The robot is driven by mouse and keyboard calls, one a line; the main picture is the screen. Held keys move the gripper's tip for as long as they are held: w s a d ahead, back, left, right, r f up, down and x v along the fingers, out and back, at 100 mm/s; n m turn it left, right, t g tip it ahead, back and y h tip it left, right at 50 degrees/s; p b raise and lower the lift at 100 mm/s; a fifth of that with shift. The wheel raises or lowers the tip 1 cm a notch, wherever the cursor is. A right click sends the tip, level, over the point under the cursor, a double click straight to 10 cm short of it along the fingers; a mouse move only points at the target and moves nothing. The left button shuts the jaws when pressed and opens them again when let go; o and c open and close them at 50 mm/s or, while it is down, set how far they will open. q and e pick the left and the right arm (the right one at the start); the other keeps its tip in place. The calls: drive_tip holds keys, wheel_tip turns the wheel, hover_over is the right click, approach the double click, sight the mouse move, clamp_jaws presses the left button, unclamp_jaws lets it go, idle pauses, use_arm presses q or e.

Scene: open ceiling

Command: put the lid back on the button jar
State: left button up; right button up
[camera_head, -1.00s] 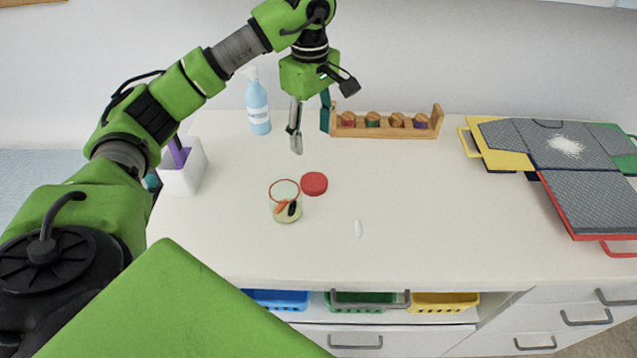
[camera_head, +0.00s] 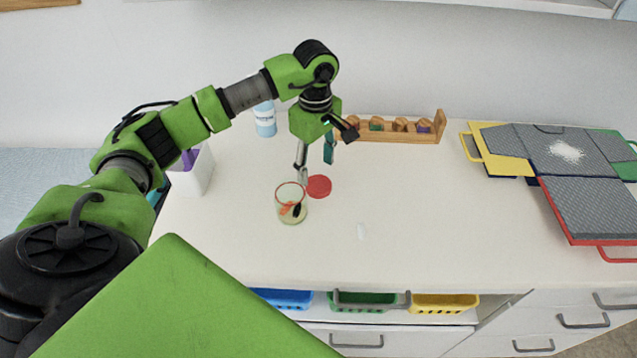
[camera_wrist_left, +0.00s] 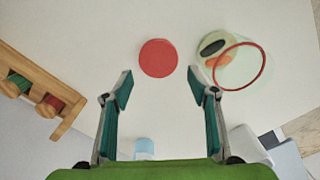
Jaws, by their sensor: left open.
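The button jar (camera_head: 292,213) is a clear jar with a red rim, standing open on the white counter. An orange and a dark piece show inside it. The round red lid (camera_head: 319,187) lies flat on the counter just right of and behind the jar. My left gripper (camera_head: 315,172) is open and empty, above the counter just behind the lid. In the left wrist view the lid (camera_wrist_left: 158,58) lies ahead of and between the open fingers (camera_wrist_left: 160,88), and the jar (camera_wrist_left: 240,66) is to its right. My right gripper is not seen.
A wooden rack (camera_head: 390,131) with several coloured-topped pieces stands at the back. A blue bottle (camera_head: 265,119) and a white holder (camera_head: 193,172) are at the left. Folded grey panels (camera_head: 590,190) cover the right.

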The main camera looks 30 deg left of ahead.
sight(316, 183)
use_arm(q)
drive_tip(key=shift+f+p, duration=0.25)
drive_tip(key=shift+p, duration=0.1)
wheel_tip(316, 183, down, 4)
drive_tip(key=shift+r+p, duration=0.15)
drive_tip(key=shift+p, duration=0.8)
drive_tip(key=shift+w+f, duration=0.1)
drive_tip(key=shift+f, duration=0.4)
drive_tip(key=c, duration=0.4)
